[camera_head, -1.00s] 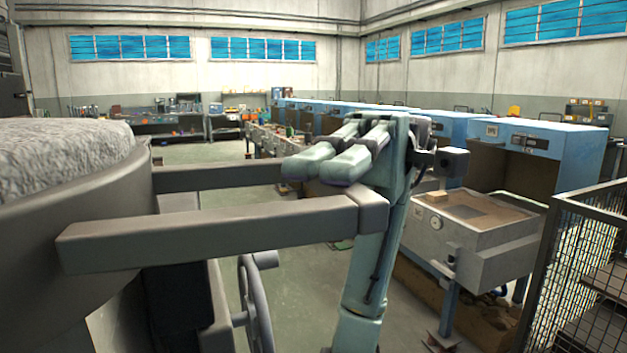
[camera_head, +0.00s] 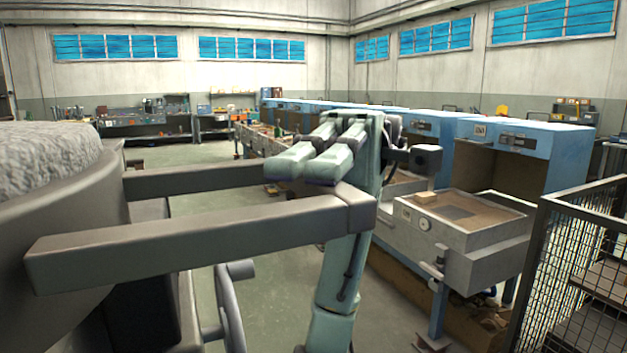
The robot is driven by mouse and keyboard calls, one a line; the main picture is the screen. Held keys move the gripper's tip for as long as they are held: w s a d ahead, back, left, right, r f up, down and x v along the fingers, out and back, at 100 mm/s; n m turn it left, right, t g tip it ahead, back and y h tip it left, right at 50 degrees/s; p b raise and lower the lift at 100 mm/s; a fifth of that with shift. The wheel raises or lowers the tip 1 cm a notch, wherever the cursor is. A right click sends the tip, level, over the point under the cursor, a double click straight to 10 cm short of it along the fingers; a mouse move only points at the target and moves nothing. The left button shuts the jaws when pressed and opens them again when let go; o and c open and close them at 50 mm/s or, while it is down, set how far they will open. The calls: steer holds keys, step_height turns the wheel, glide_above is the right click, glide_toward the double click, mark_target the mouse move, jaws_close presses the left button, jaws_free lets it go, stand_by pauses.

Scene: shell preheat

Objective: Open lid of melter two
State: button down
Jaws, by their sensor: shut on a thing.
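The melter lid (camera_head: 75,215) is a large round dark grey body with a rough pale grey top at the left edge, cut off by the frame. Its handle (camera_head: 200,240) has two long grey bars reaching right, joined at their right end. My gripper (camera_head: 300,168), pale green with two thick fingers, is at that right end and shut on the handle. The fingers hide part of the far bar and the cross piece. The exact contact is hidden, and so is any gap under the lid.
A grey handwheel (camera_head: 230,310) stands below the handle. A grey basin on legs (camera_head: 480,240) stands at right, before a row of blue cabinets (camera_head: 540,135). A wire mesh cage (camera_head: 585,260) fills the lower right. Open floor (camera_head: 270,290) shows between wheel and arm.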

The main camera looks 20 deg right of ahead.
steer(key=c, duration=1.6)
jaws_free()
steer(key=shift+o, duration=0.2)
steer(key=shift+d, duration=0.1)
steer(key=v, duration=0.7)
steer(key=shift+w, duration=0.2)
steer(key=shift+d, duration=0.1)
